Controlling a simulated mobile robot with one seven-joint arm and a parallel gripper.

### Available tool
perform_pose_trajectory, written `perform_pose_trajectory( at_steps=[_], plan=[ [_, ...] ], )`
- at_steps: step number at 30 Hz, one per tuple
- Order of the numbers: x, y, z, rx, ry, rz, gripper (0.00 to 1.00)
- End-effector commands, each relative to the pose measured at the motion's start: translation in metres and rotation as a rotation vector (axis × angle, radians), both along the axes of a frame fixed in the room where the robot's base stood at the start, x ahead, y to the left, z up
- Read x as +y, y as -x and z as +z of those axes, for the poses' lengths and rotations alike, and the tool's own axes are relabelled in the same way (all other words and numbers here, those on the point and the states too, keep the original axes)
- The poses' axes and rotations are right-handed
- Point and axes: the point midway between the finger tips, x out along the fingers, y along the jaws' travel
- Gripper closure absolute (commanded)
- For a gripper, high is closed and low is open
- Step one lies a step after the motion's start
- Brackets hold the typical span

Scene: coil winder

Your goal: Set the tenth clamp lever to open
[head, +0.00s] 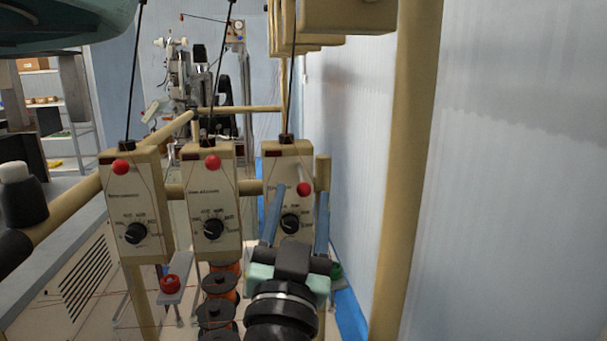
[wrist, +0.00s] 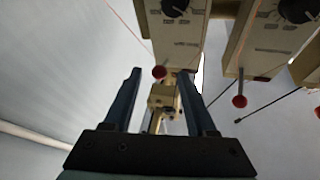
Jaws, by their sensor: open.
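Beige tensioner boxes stand in a row in the head view, each with a red ball-tipped lever and a black knob. The right box (head: 289,165) has its red ball (head: 303,189) low at its right side. My gripper (head: 299,192) is open in front of it, with the blue fingers either side of the ball in the picture. In the wrist view my gripper (wrist: 160,74) has the same red ball (wrist: 159,72) between its fingertips, and no contact is clear. I see no numbers, so I cannot confirm which lever is tenth.
The middle box (head: 210,190) and left box (head: 135,195) have red balls near their tops. A beige post (head: 405,170) and pale wall stand close on the right. Spools (head: 218,285) sit below. Thin wires and rods rise from the boxes.

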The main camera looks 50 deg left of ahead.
Motion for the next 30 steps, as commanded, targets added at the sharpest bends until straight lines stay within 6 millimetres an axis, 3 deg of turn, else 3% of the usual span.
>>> perform_pose_trajectory(
  at_steps=[6,18,27,30],
  plan=[
    [0.018,-0.016,0.011,-0.001,-0.001,0.000,0.43],
    [0.022,-0.021,0.012,-0.001,-0.002,0.000,0.43],
    [0.021,-0.021,0.012,-0.001,-0.001,0.000,0.97],
    [0.021,-0.020,0.012,-0.001,-0.001,0.000,1.00]
  ],
)
